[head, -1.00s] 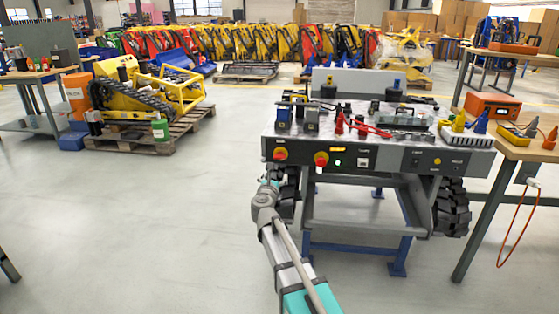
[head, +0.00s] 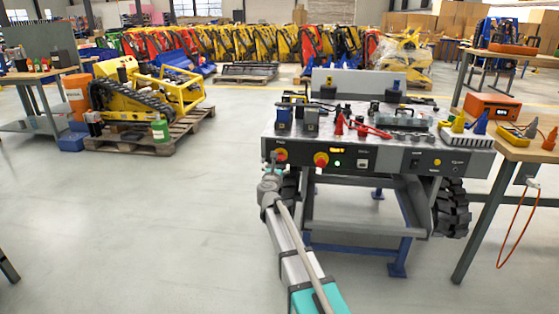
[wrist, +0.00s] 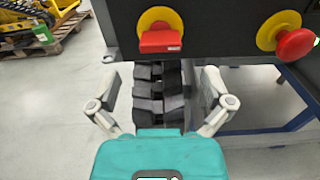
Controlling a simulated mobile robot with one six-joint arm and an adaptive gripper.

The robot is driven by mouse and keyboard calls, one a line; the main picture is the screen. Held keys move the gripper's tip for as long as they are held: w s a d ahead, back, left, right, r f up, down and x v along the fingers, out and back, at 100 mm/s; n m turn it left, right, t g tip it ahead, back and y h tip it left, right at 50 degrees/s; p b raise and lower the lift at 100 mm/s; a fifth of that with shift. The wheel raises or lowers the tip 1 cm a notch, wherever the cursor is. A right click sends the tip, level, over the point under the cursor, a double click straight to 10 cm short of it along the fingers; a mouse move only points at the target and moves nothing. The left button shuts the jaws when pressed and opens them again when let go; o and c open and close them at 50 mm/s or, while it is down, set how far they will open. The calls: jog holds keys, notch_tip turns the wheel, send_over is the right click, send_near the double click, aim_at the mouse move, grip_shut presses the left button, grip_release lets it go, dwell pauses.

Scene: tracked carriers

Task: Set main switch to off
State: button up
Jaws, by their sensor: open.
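The main switch (head: 281,155) is a red handle on a round yellow plate at the left end of the dark front panel of the carrier's bench. In the wrist view, the main switch (wrist: 160,40) shows its red handle lying level, with a small pale label on it. My gripper (wrist: 160,88) is open and empty, its two fingers spread wide below the switch in the picture. They do not appear to touch it. In the head view my gripper (head: 270,165) is small, just in front of and below the switch, partly hidden by my wrist.
A red mushroom button (wrist: 296,44) on a yellow plate sits right of the switch. A black track (head: 287,190) is under the panel's left end. A wooden workbench (head: 520,150) stands at the right.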

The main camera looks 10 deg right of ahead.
aim_at(279, 160)
jog(key=shift+x, duration=2.9)
jog(key=shift+d, duration=0.1)
jog(key=c, duration=1.1)
jog(key=shift+c, duration=0.2)
